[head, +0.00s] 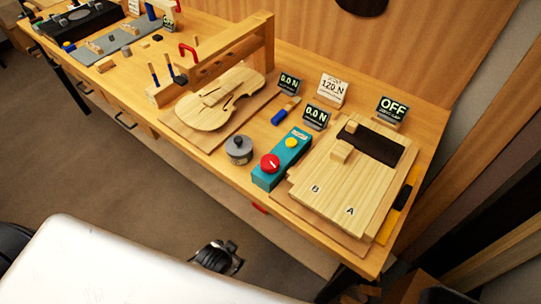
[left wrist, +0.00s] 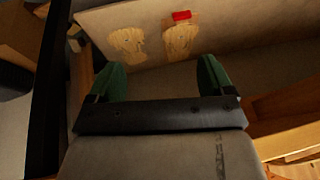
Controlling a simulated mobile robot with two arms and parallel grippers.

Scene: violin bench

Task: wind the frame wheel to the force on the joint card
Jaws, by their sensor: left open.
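A wooden frame (head: 268,45) stands over a pale violin body (head: 220,98) on a board at the middle of the bench. I cannot clearly pick out its wheel. A white card (head: 332,90) behind the violin reads 120 N. Two small displays, one at the back (head: 289,83) and one nearer (head: 316,117), both read 0.0 N. My left gripper (left wrist: 162,78) is open and empty between its green fingers in the left wrist view, clear of the things there.
A teal box (head: 282,158) with red and yellow buttons, a grey lidded pot (head: 239,149) and a layered wooden board (head: 335,195) marked A and B crowd the right. A display (head: 392,108) reads OFF. Floor (head: 150,180) lies open before the bench.

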